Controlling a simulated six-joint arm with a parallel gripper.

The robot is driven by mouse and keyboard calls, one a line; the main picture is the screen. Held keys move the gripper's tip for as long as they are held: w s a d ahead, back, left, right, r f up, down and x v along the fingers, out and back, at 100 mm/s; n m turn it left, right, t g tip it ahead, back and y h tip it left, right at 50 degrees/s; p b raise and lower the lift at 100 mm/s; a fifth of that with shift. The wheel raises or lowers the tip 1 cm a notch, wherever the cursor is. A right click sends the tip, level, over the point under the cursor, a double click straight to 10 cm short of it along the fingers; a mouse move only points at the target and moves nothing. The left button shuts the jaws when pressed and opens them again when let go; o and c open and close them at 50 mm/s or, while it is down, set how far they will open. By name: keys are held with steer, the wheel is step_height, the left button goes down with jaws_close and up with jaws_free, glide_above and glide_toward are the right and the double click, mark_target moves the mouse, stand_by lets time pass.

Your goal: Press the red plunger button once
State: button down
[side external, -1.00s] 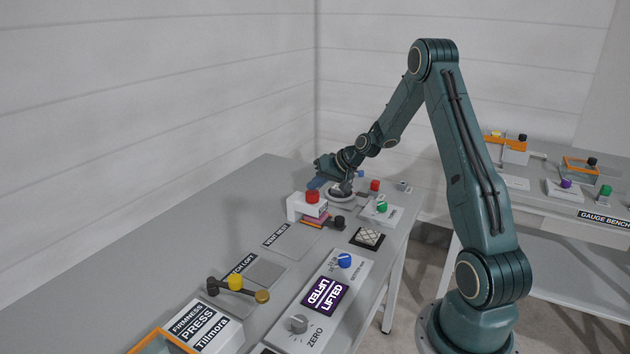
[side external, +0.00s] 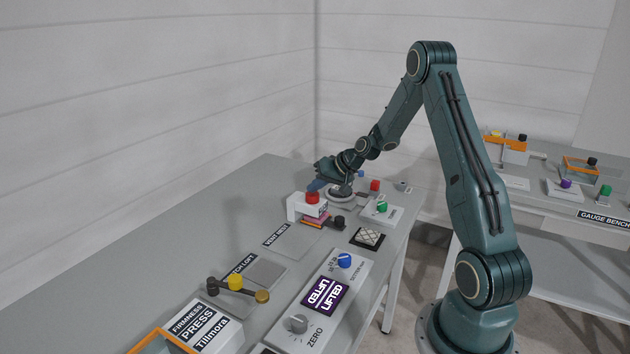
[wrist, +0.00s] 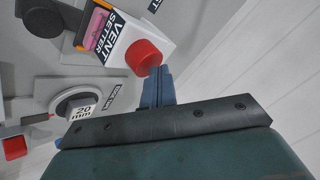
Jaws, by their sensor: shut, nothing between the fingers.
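A red plunger button (side external: 312,197) stands on top of the white vent setter box (side external: 296,208) on the bench. In the wrist view the red button (wrist: 143,57) is large, on the end of the vent setter box (wrist: 122,38). My gripper (side external: 315,185) is shut and empty, with its blue fingertips close behind and above the button in the side view. In the wrist view the shut fingertips (wrist: 158,75) overlap the button's edge. I cannot tell whether they touch it.
A second red knob (side external: 375,186) stands beyond, near a green knob (side external: 381,207). A round 20 mm dial (wrist: 80,105) lies beside the vent setter. A dark knob (side external: 338,222) is near its front. The bench's left side is clear.

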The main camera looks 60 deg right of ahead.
mark_target(316, 195)
steer(key=shift+f, duration=0.65)
stand_by(0.8)
steer(key=shift+r, duration=1.45)
steer(key=shift+r, duration=2.5)
